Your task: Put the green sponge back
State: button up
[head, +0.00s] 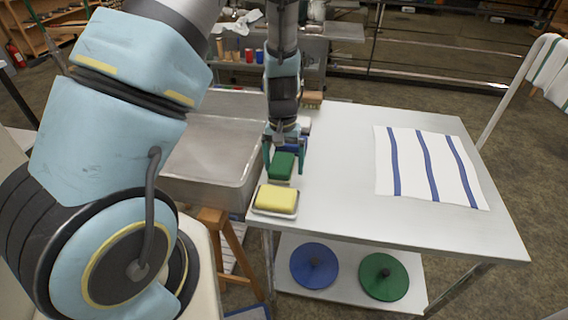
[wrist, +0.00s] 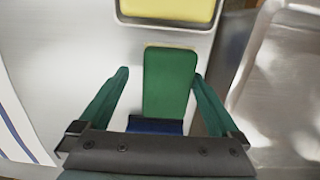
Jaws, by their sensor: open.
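The green sponge (head: 282,166) is at the left edge of the white table, behind the yellow sponge. In the wrist view the green sponge (wrist: 170,82) lies between my open fingers, close to the right finger and with a gap to the left one. My gripper (head: 285,168) is pointed down over it; it also shows in the wrist view (wrist: 160,74). I cannot tell how high the fingertips are above the table. A yellow sponge (head: 276,198) sits in a white dish (head: 273,213) nearer the front. A blue thing (wrist: 155,126) shows partly, beside the green sponge's near end.
A metal basin (head: 205,160) stands left of the table. A striped cloth (head: 408,165) lies on the table's right part. A brown block-like thing (head: 312,98) is at the back edge. Blue (head: 314,266) and green (head: 384,276) discs lie on the lower shelf. The table's middle is clear.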

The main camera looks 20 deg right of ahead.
aim_at(283, 162)
notch_tip(283, 162, up, 12)
jog(key=b, duration=0.2)
jog(key=s+a+r+n+t, duration=0.1)
jog(key=a+r+n, duration=0.1)
jog(key=a, duration=1)
jog(key=s+a+r+n+t, duration=0.1)
jog(key=a+r+n, duration=0.1)
jog(key=a, duration=1)
jog(key=shift+s+a+r+n, duration=0.2)
jog(key=shift+a+r+n, duration=0.1)
jog(key=shift+r, duration=0.1)
